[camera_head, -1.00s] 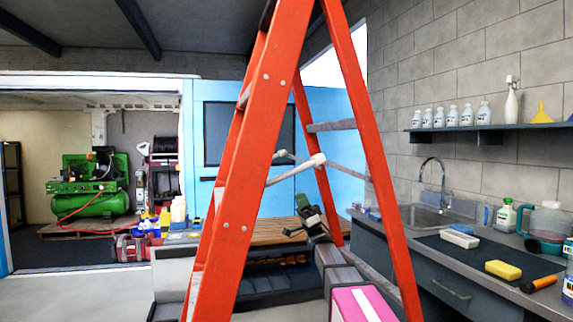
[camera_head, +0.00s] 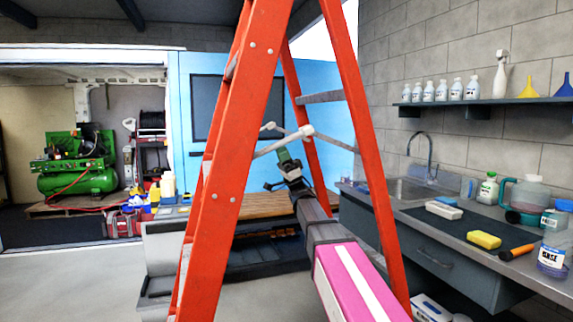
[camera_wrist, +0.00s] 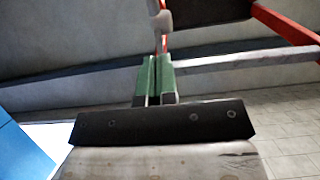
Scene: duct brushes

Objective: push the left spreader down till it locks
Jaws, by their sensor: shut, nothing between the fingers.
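An orange stepladder (camera_head: 228,170) stands open in front of me. A pale spreader bar (camera_head: 278,145) runs from its left rail up to a whitish middle joint (camera_head: 306,131), then slopes down to the right rail. A second whitish joint (camera_head: 268,127) shows further left, partly behind the left rail. I cannot tell for certain which is the left spreader. My gripper (camera_head: 284,154) has its green fingers shut and empty, pointing up just below the bars.
A wooden-topped bench (camera_head: 255,203) stands behind the ladder. A sink counter (camera_head: 435,255) with bottles, a yellow sponge (camera_head: 484,240) and an orange-handled brush (camera_head: 516,252) is at the right. The ladder's rails stand close on both sides of my arm. Open floor lies at the left.

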